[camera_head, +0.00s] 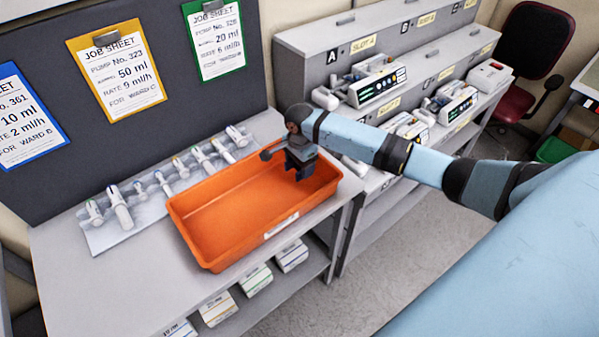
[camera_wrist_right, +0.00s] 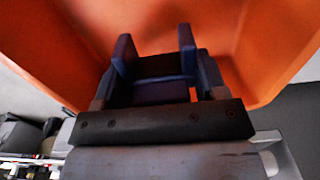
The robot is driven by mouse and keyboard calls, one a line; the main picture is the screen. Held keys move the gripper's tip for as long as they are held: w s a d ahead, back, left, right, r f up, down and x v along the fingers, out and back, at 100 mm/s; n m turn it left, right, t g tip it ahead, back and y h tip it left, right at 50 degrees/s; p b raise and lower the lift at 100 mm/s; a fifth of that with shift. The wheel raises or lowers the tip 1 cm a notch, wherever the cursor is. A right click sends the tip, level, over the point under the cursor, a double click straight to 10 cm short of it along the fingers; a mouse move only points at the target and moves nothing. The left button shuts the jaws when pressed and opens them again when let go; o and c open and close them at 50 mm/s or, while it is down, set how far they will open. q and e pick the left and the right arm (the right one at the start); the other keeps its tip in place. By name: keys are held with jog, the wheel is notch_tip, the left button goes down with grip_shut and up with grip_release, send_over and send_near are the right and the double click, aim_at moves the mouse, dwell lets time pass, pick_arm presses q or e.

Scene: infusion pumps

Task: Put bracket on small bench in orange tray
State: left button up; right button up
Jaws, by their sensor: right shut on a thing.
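The orange tray (camera_head: 188,235) sits on the small bench (camera_head: 75,285) and looks empty inside. It also fills much of the right wrist view (camera_wrist_right: 60,45). My right gripper (camera_head: 303,172) points down over the tray's right end. It is shut on a dark blue bracket (camera_wrist_right: 155,72), which shows two upright prongs in the right wrist view. In the head view the bracket is small and dark beneath the gripper, and I cannot tell whether it touches the tray floor. My left gripper is not in view.
A rack of several white clamp-like parts (camera_head: 100,238) lies behind the tray. Job sheets (camera_head: 118,72) hang on the dark board above. Pumps (camera_head: 375,85) stand on the slotted bench to the right. Labelled boxes (camera_head: 255,278) sit on the shelf below.

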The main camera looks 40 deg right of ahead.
aim_at(300, 173)
notch_tip(300, 173, down, 4)
jog(key=shift+f, duration=0.1)
dwell(0.4)
jog(key=o, duration=1)
jog(key=shift+f, duration=0.1)
notch_tip(300, 173, up, 12)
jog(key=shift+r, duration=0.2)
